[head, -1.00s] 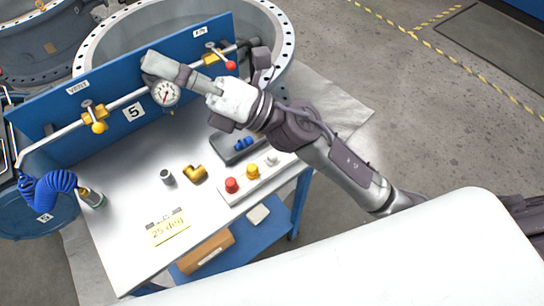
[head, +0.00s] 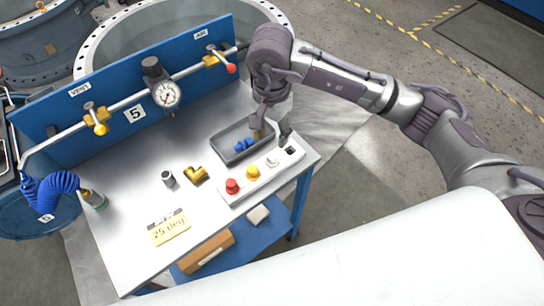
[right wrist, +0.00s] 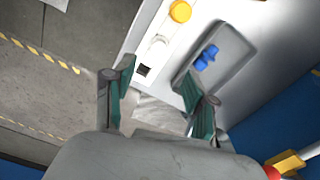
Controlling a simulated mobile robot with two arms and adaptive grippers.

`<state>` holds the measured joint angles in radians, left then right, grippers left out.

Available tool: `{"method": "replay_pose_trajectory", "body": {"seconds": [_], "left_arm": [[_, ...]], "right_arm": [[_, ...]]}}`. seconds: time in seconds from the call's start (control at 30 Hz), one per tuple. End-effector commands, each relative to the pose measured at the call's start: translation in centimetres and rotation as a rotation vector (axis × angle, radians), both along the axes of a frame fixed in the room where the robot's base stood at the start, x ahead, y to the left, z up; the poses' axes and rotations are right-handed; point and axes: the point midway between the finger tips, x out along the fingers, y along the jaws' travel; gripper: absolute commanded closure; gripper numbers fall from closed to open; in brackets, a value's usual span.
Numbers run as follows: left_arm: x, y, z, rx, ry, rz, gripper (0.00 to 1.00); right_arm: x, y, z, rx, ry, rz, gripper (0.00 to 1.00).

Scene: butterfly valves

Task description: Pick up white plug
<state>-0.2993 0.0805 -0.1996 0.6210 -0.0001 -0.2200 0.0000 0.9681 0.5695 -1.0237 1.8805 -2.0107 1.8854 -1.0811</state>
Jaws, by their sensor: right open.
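The white plug (head: 272,160) stands in the white holder strip (head: 240,189) on the table, at the right of the yellow plug (head: 252,172). It also shows in the right wrist view (right wrist: 159,42), ahead of the fingers and beside a dark square hole in the strip. My right gripper (head: 271,137) is open and empty, pointing down over the strip's right end and the grey tray. In the right wrist view its two fingers (right wrist: 158,78) are spread wide, and the plug is not between them. My left gripper is not in view.
A grey tray (head: 228,155) with blue fittings lies behind the strip. A red plug (head: 232,186), a brass elbow (head: 196,174) and a grey cylinder (head: 168,178) are to the left. The blue valve panel (head: 60,148) with a gauge (head: 166,94) rises behind.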

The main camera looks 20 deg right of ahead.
Motion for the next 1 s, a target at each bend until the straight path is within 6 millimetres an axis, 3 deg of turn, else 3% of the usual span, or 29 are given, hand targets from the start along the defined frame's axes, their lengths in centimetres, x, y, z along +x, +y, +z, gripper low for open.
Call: {"method": "replay_pose_trajectory", "body": {"seconds": [0.2,0.47,0.6,0.7,1.0], "left_arm": [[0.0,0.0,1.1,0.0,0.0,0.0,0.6],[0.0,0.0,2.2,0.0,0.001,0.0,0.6],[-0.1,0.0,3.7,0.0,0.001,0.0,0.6],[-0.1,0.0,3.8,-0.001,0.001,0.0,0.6],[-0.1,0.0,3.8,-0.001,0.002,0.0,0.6]], "right_arm": [[-0.1,0.1,-3.7,0.003,0.003,-0.002,0.44],[-0.3,0.1,-5.6,0.004,0.005,-0.001,0.44],[-0.5,0.1,-7.7,0.003,0.007,-0.002,0.44],[-0.4,0.1,-9.1,0.004,0.003,-0.002,0.44],[-0.3,0.1,-10.1,0.005,0.0,0.0,0.44]]}}
